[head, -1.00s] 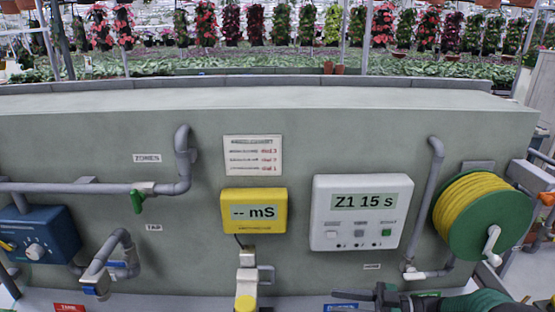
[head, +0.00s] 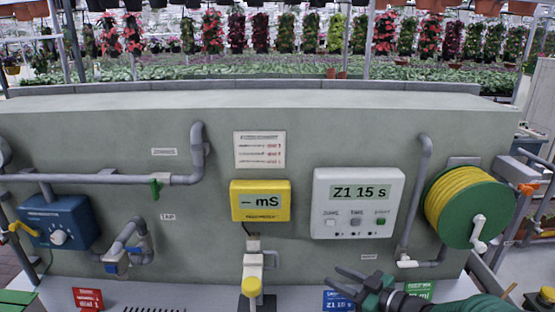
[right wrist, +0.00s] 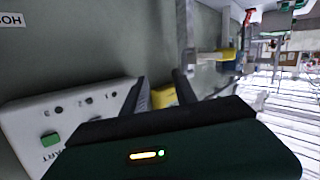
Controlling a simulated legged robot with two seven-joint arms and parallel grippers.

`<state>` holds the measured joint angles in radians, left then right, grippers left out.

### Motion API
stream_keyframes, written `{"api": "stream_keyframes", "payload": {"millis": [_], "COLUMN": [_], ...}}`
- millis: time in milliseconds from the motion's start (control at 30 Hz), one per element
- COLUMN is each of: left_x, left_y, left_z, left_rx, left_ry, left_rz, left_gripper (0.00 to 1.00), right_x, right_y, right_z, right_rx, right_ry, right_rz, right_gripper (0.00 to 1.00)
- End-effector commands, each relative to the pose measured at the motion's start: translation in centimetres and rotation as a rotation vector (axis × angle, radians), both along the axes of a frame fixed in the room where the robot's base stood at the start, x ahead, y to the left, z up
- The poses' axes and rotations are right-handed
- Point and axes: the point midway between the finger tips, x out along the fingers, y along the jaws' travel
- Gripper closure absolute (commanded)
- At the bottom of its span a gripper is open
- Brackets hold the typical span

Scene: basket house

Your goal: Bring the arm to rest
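My right arm comes in from the bottom right in the head view. Its gripper (head: 344,280) hangs in front of the bench ledge, below the white timer box (head: 358,203) that reads "Z1 15 s". The two fingers are apart with nothing between them. In the right wrist view the gripper (right wrist: 160,92) also shows spread, empty fingers, with the timer box (right wrist: 60,118) to the left and a yellow thing, partly hidden, behind the fingers. My left gripper is in neither view.
A grey wall carries a yellow meter (head: 260,201), a blue dial box (head: 57,222), grey pipes and a green hose reel (head: 468,207) with yellow hose. A white dispenser with a yellow knob (head: 252,287) stands at bottom centre. Red (head: 88,299), blue (head: 338,301) and green cards lie on the ledge.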

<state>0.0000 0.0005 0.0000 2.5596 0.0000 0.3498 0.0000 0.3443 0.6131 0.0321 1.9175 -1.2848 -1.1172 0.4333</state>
Motion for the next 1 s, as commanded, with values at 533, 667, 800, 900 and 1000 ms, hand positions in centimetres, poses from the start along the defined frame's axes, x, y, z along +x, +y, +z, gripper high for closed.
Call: {"api": "stream_keyframes", "payload": {"millis": [533, 667, 800, 900, 1000], "left_x": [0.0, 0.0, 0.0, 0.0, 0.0], "left_y": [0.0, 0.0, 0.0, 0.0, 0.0], "left_z": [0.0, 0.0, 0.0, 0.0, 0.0], "left_rx": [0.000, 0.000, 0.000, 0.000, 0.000], "left_ry": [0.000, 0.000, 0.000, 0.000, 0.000], "left_rz": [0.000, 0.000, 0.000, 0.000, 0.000], "left_gripper": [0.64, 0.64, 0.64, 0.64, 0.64], "right_x": [-23.1, -27.0, -27.7, -27.6, -27.6], "right_y": [-4.9, -3.7, -3.5, -3.5, -3.5], "right_z": [-10.8, -11.5, -11.6, -11.6, -11.6], "right_rx": [-0.332, -0.331, -0.331, -0.330, -0.329], "right_ry": [0.986, 1.115, 1.139, 1.137, 1.136], "right_rz": [-0.792, -0.789, -0.788, -0.789, -0.789], "right_gripper": [0.66, 0.66, 0.66, 0.66, 0.66]}}
